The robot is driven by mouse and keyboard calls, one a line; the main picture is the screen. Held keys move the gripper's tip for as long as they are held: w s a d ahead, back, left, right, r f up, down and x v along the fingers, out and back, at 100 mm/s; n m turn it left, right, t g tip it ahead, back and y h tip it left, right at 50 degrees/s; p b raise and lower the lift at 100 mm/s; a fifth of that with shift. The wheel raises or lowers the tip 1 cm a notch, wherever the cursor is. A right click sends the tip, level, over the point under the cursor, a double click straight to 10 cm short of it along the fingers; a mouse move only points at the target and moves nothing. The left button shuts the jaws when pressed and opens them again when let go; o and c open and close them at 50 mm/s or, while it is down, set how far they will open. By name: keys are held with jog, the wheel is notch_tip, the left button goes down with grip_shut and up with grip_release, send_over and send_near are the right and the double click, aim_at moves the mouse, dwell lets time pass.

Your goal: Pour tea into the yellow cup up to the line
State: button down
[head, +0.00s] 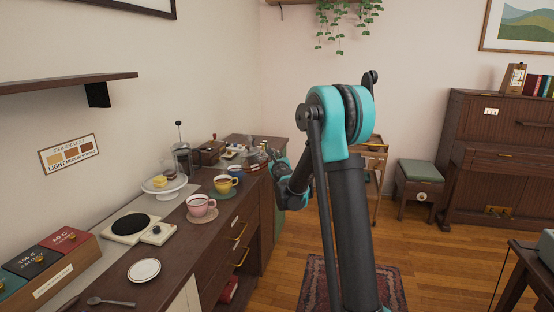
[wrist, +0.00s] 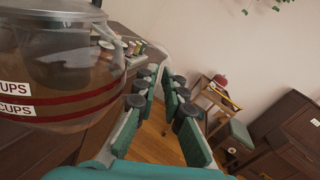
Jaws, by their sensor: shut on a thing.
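The yellow cup (head: 222,185) stands upright on a teal saucer (head: 214,194) on the dark counter; dark liquid shows inside, but I cannot make out its line. My gripper (head: 271,157) is beyond the cup and to its right, at the counter's far right edge. A clear glass teapot (head: 249,160) is at my gripper. In the wrist view the teapot (wrist: 60,70) fills the upper left, with brown tea, red bands and labels ending in "CUPS". My gripper (wrist: 160,85) is shut on its clear handle, mostly hidden between the fingers.
A pink cup (head: 198,206) on its saucer stands nearer than the yellow one. A cake stand (head: 164,188), a French press (head: 183,156) and a scale (head: 129,225) line the wall side. A white saucer (head: 144,270) and spoon (head: 108,302) lie in front.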

jog(key=shift+r, duration=0.2)
jog(key=shift+r+n, duration=0.3)
jog(key=shift+r, duration=0.05)
jog(key=shift+a+r+n, duration=0.25)
jog(key=shift+r+n, duration=0.25)
jog(key=shift+r, duration=0.45)
jog(key=shift+r, duration=0.3)
jog(key=shift+a+r+n, duration=0.15)
jog(key=shift+r+n, duration=0.15)
jog(key=f+m, duration=0.2)
jog(key=f, duration=0.1)
jog(key=d+f+m, duration=0.1)
jog(key=f, duration=0.1)
jog(key=shift+f, duration=0.4)
jog(key=shift+a+f+m, duration=0.1)
jog(key=shift+a+m, duration=0.1)
jog(key=shift+m, duration=0.5)
jog(key=shift+a+f+m, duration=0.1)
jog(key=shift+a+m, duration=0.05)
jog(key=shift+m, duration=0.55)
